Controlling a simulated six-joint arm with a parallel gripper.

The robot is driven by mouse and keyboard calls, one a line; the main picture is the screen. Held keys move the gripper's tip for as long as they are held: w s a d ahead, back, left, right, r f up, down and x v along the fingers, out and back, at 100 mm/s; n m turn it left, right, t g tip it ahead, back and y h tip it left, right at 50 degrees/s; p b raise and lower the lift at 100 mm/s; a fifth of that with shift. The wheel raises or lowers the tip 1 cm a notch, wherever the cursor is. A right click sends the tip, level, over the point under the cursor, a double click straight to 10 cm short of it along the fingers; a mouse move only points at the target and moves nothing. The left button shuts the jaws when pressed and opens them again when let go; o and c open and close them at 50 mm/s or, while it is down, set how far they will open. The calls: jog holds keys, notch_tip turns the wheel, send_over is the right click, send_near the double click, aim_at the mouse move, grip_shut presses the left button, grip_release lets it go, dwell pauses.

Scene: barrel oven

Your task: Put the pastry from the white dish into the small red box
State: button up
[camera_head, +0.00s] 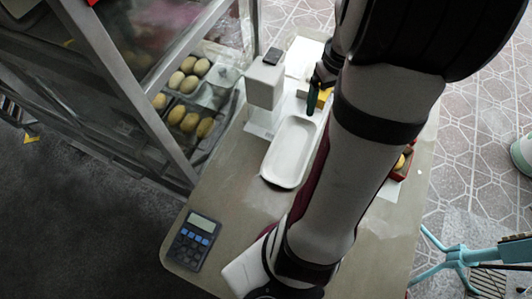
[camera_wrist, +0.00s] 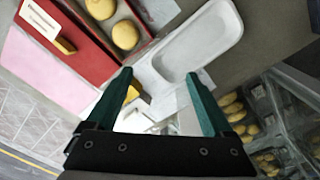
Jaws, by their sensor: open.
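The white dish (camera_head: 290,152) lies on the table, left of my arm. It also shows in the wrist view (camera_wrist: 198,42), and its visible inside looks empty. The red box (camera_wrist: 88,52) is at the upper left of the wrist view, with two round pastries (camera_wrist: 126,35) in it. In the head view, my arm hides most of the red box (camera_head: 400,171); one pastry shows in it. My gripper (camera_wrist: 158,74) is open, with nothing seen held between its green fingers. In the head view it is just beyond the far end of the dish.
A white device (camera_head: 265,88) stands left of my gripper. A glass case (camera_head: 218,75) with several pastries is at the left. A calculator (camera_head: 193,240) lies at the near left table corner. A small yellow item (camera_head: 324,97) is close to my gripper. A pink sheet (camera_wrist: 38,75) lies beside the red box.

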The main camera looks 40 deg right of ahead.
jog(key=w+a+r+y, duration=0.1)
jog(key=a+r, duration=0.2)
jog(key=a, duration=0.6)
jog(key=w+a+r, duration=0.1)
jog(key=a+r, duration=0.1)
jog(key=a, duration=0.7)
jog(key=s+a+m+y, duration=0.1)
jog(key=s+a, duration=0.7)
jog(key=a, duration=0.3)
jog(key=shift+a+r+m, duration=0.15)
jog(key=shift+r+m, duration=0.25)
jog(key=shift+r, duration=0.05)
